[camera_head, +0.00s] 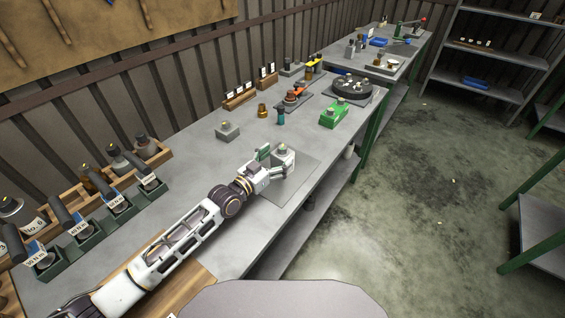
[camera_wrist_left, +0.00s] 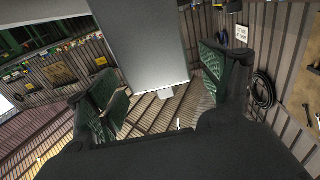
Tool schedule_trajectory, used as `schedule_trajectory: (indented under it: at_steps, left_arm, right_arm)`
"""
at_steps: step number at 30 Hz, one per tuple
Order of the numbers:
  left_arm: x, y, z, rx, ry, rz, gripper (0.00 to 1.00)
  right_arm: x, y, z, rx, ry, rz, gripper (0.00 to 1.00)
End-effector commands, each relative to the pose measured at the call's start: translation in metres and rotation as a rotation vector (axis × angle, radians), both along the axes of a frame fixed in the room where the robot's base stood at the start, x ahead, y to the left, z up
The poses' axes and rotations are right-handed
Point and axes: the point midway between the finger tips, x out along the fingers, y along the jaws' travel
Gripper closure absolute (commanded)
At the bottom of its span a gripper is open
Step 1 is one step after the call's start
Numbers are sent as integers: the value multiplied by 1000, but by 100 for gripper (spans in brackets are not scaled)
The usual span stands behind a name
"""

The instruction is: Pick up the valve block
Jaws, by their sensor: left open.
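A light grey valve block (camera_head: 287,163) with a small yellowish knob on top stands on a darker grey mat (camera_head: 296,183) on the workbench. My left gripper (camera_head: 271,162) is at the block, with its fingers apart. I cannot tell whether they touch it. In the left wrist view, the green-padded fingers of the left gripper (camera_wrist_left: 162,97) are wide apart, and a large plain grey body (camera_wrist_left: 145,45), apparently the block, is between and beyond them. My right gripper is not in view.
A similar grey block (camera_head: 228,132) stands further back on the bench. A green block (camera_head: 334,114), a round black tray (camera_head: 352,87) and small bottles stand beyond. Labelled green bins (camera_head: 85,232) line the left. The mat's right part is bare.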

Motion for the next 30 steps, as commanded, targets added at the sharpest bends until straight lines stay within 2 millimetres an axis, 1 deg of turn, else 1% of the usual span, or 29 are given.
schedule_trajectory:
  at_steps: [3,9,26,30]
  left_arm:
    - [10,-8,1,-2,1,0,20]
    - [20,-17,0,0,0,0,20]
    - [22,-19,0,0,0,0,20]
    - [22,-19,0,0,0,0,38]
  right_arm:
    - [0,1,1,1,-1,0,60]
    - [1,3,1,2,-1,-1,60]
    - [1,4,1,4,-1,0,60]
    - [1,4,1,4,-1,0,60]
